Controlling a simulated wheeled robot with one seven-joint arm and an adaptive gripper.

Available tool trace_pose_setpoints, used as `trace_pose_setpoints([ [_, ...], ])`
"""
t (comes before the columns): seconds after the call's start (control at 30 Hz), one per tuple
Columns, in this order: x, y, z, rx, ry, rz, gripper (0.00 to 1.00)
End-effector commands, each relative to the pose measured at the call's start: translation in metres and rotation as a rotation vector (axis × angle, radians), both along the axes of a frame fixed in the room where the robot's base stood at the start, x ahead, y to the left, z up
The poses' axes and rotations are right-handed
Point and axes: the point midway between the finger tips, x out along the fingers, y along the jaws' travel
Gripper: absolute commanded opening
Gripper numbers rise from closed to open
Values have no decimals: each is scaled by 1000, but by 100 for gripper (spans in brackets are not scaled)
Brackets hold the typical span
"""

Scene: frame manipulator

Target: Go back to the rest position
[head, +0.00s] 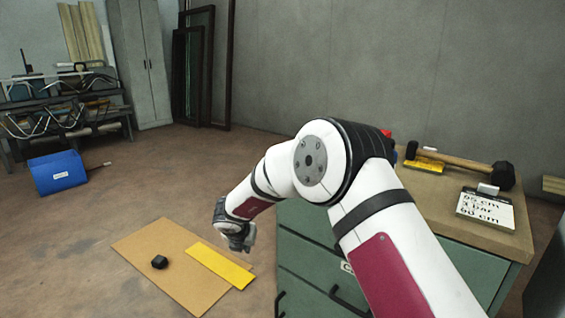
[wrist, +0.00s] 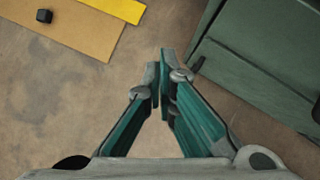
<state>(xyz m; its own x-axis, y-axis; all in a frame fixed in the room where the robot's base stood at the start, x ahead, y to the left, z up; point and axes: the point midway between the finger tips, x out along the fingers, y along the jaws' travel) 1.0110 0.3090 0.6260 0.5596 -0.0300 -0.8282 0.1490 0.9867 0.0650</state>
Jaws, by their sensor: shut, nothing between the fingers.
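My gripper (wrist: 160,72) points down above the brown floor in the wrist view, its two fingers closed together with nothing held. In the head view my gripper (head: 238,244) hangs at the end of my white arm, left of the green cabinet (head: 314,248). The cabinet's side also shows at the right of the wrist view (wrist: 255,75), apart from the fingers. The floor directly below the fingertips looks bare.
A tan board (head: 160,238) lies on the floor with a black block (head: 159,262) and a yellow strip (head: 220,265). A hammer (head: 455,162) and a sign (head: 485,210) are on the cabinet top. A blue box (head: 57,172) stands far left.

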Motion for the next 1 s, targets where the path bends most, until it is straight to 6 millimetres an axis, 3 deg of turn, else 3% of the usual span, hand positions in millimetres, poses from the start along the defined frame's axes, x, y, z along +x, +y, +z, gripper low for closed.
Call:
trace_pose_setpoints([
  [0.03, 10, -2, 39, -20, -69, 111, 0],
  [0.13, 18, -2, 101, -82, -189, 350, 0],
  [0.23, 12, -3, 157, -167, -297, 583, 0],
  [0.37, -13, -10, 219, -305, -415, 877, 0],
  [0.5, -57, -24, 268, -477, -508, 1187, 0],
  [0.6, -97, -39, 291, -609, -550, 1404, 0],
  [0.73, -156, -65, 307, -776, -568, 1682, 0],
  [0.87, -221, -99, 310, -929, -547, 1956, 0],
  [1.0, -296, -144, 300, -1058, -478, 2249, 0],
])
